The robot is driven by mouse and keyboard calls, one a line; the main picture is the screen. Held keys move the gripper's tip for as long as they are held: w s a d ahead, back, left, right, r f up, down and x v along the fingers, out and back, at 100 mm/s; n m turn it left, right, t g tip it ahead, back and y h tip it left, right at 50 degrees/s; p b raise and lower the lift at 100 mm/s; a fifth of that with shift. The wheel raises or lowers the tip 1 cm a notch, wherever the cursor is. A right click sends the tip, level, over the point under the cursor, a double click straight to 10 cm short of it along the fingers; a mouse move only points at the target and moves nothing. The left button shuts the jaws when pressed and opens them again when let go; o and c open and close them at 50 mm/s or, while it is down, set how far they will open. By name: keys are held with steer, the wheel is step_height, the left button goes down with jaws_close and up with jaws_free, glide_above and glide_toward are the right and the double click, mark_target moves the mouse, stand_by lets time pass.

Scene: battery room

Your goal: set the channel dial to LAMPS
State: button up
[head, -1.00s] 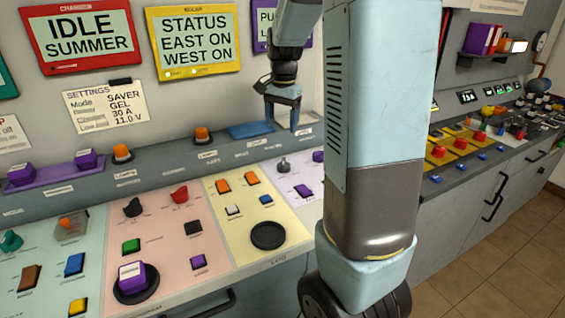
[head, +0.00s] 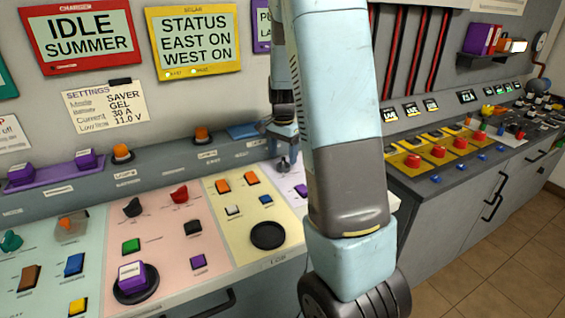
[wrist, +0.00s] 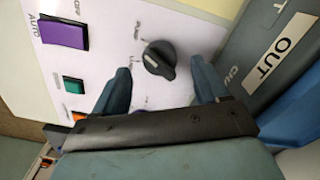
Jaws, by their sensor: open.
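A dark grey dial (wrist: 160,60) with a pointer ridge sits on a pale lilac panel in the wrist view. Small lettering is around it, too blurred to read surely, so I cannot confirm a LAMPS mark. My gripper (wrist: 161,72) is open, with one blue finger on each side of the dial. Gaps show between the fingers and the dial; it is not gripped. In the head view my gripper (head: 284,158) is over the lilac panel (head: 291,180), right of the yellow panel. There the dial is largely hidden by the fingers.
A purple rocker switch (wrist: 64,34), a green button (wrist: 74,85) and an orange one share the panel in the wrist view. A raised grey ledge with an OUT label (wrist: 284,46) stands close to the right finger. The yellow panel (head: 238,190) holds several switches.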

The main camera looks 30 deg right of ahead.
mark_target(283, 161)
steer(key=shift+f, duration=1.75)
